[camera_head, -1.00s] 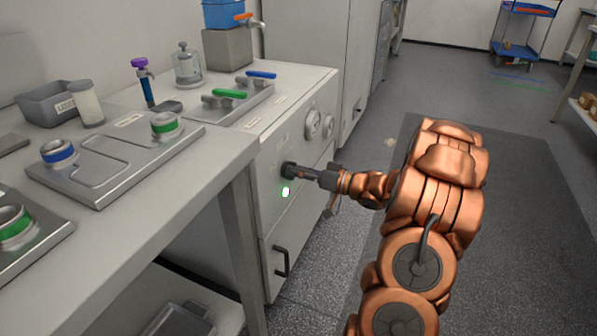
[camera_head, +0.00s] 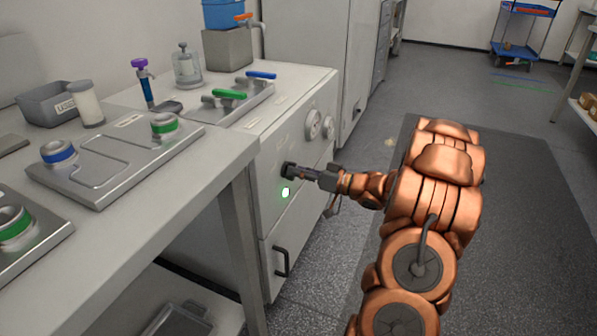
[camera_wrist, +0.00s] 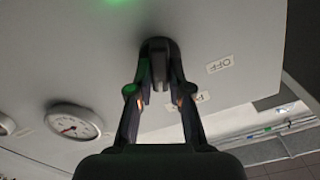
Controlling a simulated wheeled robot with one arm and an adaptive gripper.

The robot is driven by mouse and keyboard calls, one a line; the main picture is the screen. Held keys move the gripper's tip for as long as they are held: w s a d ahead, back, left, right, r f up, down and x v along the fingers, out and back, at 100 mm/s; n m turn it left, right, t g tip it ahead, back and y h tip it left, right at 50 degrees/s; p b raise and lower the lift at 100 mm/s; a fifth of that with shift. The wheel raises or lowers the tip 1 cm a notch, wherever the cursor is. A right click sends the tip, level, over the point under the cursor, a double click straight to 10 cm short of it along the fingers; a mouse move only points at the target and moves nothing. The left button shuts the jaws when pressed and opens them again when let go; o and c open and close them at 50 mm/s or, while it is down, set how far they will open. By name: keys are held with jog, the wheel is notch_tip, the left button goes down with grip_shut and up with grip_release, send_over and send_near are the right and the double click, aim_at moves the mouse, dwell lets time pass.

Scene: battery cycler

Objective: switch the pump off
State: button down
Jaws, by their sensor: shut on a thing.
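The pump switch, a small dark knob (camera_wrist: 160,76), sits on the light cabinet front between my fingers in the wrist view. My gripper (camera_wrist: 160,52) is shut on it. A label reading OFF (camera_wrist: 220,64) is to the right of the knob in the wrist view. A second label (camera_wrist: 202,97), partly hidden by a finger, is closer to my gripper. A green lamp (camera_head: 285,192) is lit just below my gripper; its glow (camera_wrist: 118,2) shows at the wrist view's top edge.
A drawer handle (camera_head: 281,262) is lower down. The bench (camera_head: 215,160) with trays and jars stands to the left.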

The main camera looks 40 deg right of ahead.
jog(key=n+b, duration=0.2)
jog(key=n, duration=0.3)
jog(key=n+b, duration=0.2)
jog(key=n, duration=0.3)
jog(key=shift+s+a+n, duration=0.1)
jog(key=shift+a+n, duration=0.1)
jog(key=shift+n, duration=0.2)
dwell(0.4)
jog(key=c, duration=1.1)
grip_release()
jog(key=shift+v, duration=5.95)
